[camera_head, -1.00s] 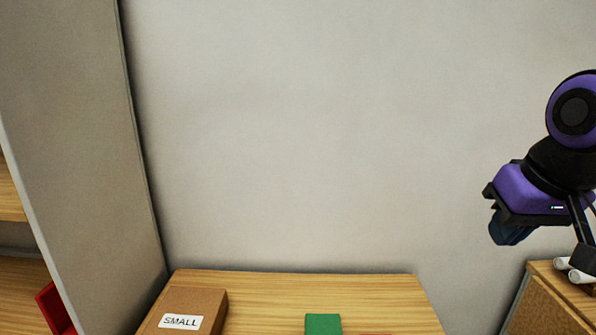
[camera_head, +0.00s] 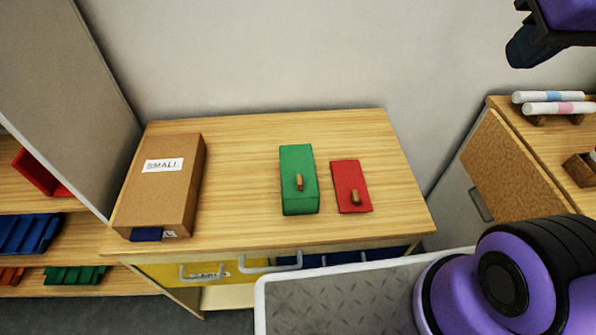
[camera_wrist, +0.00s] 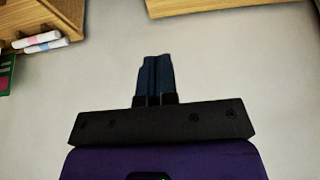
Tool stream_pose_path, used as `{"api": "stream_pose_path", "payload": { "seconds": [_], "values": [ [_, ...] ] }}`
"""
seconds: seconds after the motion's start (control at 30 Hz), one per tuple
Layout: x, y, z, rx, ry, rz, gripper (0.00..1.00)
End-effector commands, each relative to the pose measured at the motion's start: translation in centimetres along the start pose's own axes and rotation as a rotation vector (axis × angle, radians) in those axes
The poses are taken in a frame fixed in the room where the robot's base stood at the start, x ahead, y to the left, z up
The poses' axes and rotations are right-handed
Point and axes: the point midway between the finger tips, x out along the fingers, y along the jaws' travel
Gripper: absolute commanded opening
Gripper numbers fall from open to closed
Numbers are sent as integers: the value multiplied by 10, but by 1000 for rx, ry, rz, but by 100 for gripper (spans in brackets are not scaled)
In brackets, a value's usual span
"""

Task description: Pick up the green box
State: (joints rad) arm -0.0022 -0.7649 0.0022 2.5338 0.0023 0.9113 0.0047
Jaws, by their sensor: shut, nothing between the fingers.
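The green box (camera_head: 299,180) sits on the wooden tabletop (camera_head: 240,205), with a small wooden knob on its top. A flatter red box (camera_head: 350,186) with a similar knob lies just to its right, a narrow gap between them. My gripper (camera_head: 530,47) is at the top right of the head view, up and well to the right of the green box. The wrist view shows my gripper's two dark blue fingers (camera_wrist: 154,78) together, with nothing between them, over bare floor or wall.
A brown cardboard box (camera_head: 160,190) labelled SMALL stands on the table's left. Shelves with coloured bins (camera_head: 28,235) are at far left. A side cabinet (camera_head: 517,165) at right carries white rolls (camera_head: 557,108). The tabletop between the cardboard box and green box is clear.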

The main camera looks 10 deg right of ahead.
Motion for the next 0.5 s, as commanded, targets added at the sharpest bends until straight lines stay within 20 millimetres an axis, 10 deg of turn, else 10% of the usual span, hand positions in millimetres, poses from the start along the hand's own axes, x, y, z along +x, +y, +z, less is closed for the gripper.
{"api": "stream_pose_path", "payload": {
  "seconds": [0.5],
  "values": [
    [0,0,0,0,0,0,7]
  ]
}}
